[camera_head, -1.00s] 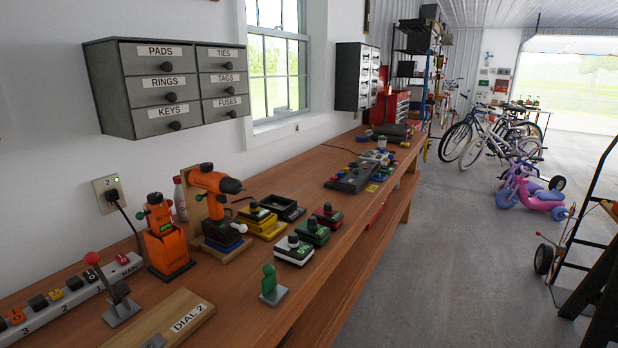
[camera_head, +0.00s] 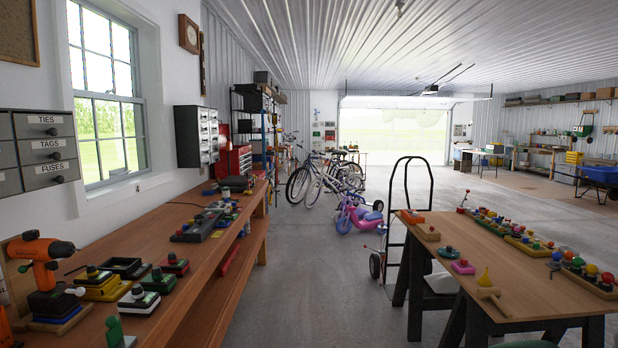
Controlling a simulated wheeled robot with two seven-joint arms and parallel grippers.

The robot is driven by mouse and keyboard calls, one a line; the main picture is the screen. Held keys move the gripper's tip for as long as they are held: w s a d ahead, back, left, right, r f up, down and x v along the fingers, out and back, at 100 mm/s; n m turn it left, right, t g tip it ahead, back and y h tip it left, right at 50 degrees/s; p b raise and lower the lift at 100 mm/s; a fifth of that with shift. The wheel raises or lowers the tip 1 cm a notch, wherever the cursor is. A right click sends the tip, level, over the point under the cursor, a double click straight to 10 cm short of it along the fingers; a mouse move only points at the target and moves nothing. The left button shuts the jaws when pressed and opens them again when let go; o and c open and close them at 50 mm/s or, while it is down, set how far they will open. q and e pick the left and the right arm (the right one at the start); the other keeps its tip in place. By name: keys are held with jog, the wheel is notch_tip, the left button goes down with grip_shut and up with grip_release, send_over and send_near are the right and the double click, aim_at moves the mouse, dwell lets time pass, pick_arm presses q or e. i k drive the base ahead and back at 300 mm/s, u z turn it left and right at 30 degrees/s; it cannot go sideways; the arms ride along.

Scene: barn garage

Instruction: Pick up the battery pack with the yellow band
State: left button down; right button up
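Several battery packs with dark knobs stand on the near left of the long wooden workbench (camera_head: 215,262). One has yellow on it (camera_head: 97,287); I cannot tell whether this is a band on the pack or a base under it. Around it are a green pack (camera_head: 158,281), a white pack (camera_head: 137,303), a red pack (camera_head: 174,266) and a black open tray (camera_head: 122,268). An orange drill (camera_head: 42,252) stands on a wooden stand left of the yellow one. Neither of my grippers is in view.
A sawhorse table (camera_head: 510,287) with rows of coloured knobs stands at right. A hand truck (camera_head: 406,200) is behind it, and a pink and purple tricycle (camera_head: 357,215) beyond. Grey drawers (camera_head: 45,150) hang above the workbench. Concrete floor (camera_head: 310,290) lies open between workbench and table.

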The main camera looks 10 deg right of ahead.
aim_at(91, 278)
jog(key=z, duration=0.4)
jog(key=i, duration=2.9)
jog(key=u, duration=0.35)
jog(key=i, duration=2.3)
jog(key=u, duration=0.65)
jog(key=i, duration=0.65)
jog(key=u, duration=3.45)
